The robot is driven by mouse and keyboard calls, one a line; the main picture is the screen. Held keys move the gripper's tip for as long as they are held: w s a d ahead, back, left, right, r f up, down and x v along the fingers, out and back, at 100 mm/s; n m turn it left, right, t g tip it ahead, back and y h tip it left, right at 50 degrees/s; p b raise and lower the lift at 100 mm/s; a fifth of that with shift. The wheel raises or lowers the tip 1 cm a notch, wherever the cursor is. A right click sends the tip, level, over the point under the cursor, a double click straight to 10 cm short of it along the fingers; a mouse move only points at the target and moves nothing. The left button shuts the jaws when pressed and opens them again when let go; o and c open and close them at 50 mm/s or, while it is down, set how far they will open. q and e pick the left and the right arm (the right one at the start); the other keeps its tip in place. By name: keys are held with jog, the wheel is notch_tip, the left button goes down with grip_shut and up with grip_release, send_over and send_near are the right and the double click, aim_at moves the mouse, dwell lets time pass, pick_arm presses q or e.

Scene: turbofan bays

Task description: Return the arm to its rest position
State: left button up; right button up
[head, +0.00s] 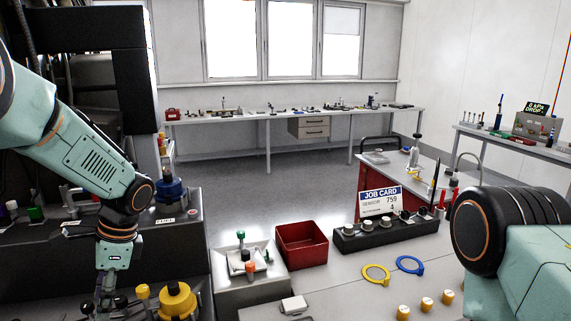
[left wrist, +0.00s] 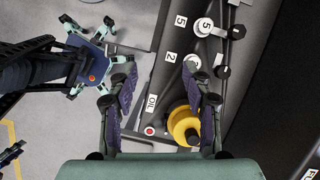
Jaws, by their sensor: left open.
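My left arm (head: 85,150) comes in from the left in the head view and bends down at the elbow. My left gripper (head: 105,301) hangs at the bottom left, partly cut off by the frame edge. In the left wrist view its two fingers (left wrist: 160,100) stand wide apart with nothing between them. A yellow round fitting (head: 177,301) is just right of the gripper in the head view. It also shows in the left wrist view (left wrist: 182,123), beside the right finger. My right arm shows at the right edge; its gripper is out of view.
A dark panel (head: 40,270) with a blue fitting (head: 171,188) lies under my left arm. To the right are a red bin (head: 302,246), a job card (head: 380,201), a yellow ring (head: 376,275) and a blue ring (head: 410,265). Floor (head: 255,178) beyond is clear.

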pick_arm(q)
jog(key=s+d+f+n+h, duration=0.2)
jog(key=s+d+f, duration=0.35)
jog(key=f, duration=0.45)
jog(key=s+d+f+n+h, duration=0.1)
jog(key=s+d+f+n, duration=0.1)
jog(key=s+d+f, duration=0.5)
jog(key=s+f+n+t, duration=0.1)
jog(key=s+f+n, duration=0.3)
jog(key=s, duration=0.5)
jog(key=s+f+n+t, duration=0.1)
jog(key=s+f+n, duration=0.25)
jog(key=s, duration=0.45)
notch_tip(320, 180, down, 23)
jog(key=b, duration=2.3)
jog(key=shift+s+a+h, duration=0.25)
jog(key=shift+s+h, duration=0.05)
jog(key=shift+s, duration=0.05)
